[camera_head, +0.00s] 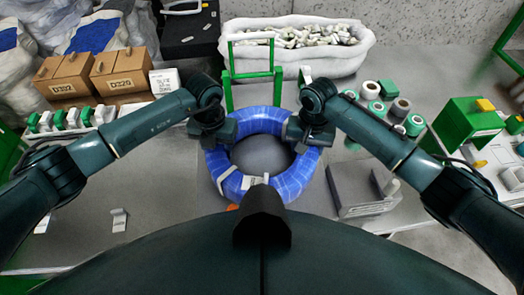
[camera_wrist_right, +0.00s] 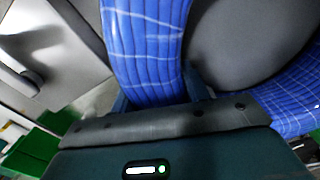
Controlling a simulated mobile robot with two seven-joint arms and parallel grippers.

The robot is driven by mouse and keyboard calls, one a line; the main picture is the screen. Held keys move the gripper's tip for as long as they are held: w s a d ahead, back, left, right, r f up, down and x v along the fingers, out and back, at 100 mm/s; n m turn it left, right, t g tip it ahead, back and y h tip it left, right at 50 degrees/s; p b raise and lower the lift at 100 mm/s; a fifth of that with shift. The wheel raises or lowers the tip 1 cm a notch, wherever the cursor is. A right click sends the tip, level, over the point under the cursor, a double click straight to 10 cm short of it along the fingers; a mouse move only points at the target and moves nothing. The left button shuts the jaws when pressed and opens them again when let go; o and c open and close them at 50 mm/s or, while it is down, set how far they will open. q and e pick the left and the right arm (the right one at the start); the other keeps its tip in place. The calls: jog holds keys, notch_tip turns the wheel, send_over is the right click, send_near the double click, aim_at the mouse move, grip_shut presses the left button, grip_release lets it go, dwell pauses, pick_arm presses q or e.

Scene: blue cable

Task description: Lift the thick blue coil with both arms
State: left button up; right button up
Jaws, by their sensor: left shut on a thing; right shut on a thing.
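The thick blue coil (camera_head: 290,184) is a ring of blue cable with pale bands, in the middle of the head view. My left gripper (camera_head: 222,134) is shut on the coil's upper left side. My right gripper (camera_head: 300,132) is shut on its upper right side. In the right wrist view, the coil (camera_wrist_right: 147,50) passes in between the fingers of my right gripper (camera_wrist_right: 165,105), and the fingertips are partly hidden. I cannot tell how far the coil is above the table. Part of its lower edge is hidden behind my own body.
A green frame (camera_head: 228,92) stands just behind the coil. A white sack (camera_head: 350,62) of small pieces lies at the back. Cardboard boxes (camera_head: 118,72) are at the left. Green and white rolls (camera_head: 388,88) and a grey holder (camera_head: 357,188) are at the right. Bare table (camera_head: 160,165) shows at the left.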

pick_arm(q)
jog(key=shift+a, duration=0.1)
grip_shut()
pick_arm(e)
jog(key=shift+d, duration=0.1)
grip_shut()
pick_arm(q)
jog(key=shift+w+r, duration=0.1)
jog(key=shift+r, duration=0.1)
pick_arm(e)
jog(key=shift+w+r, duration=0.2)
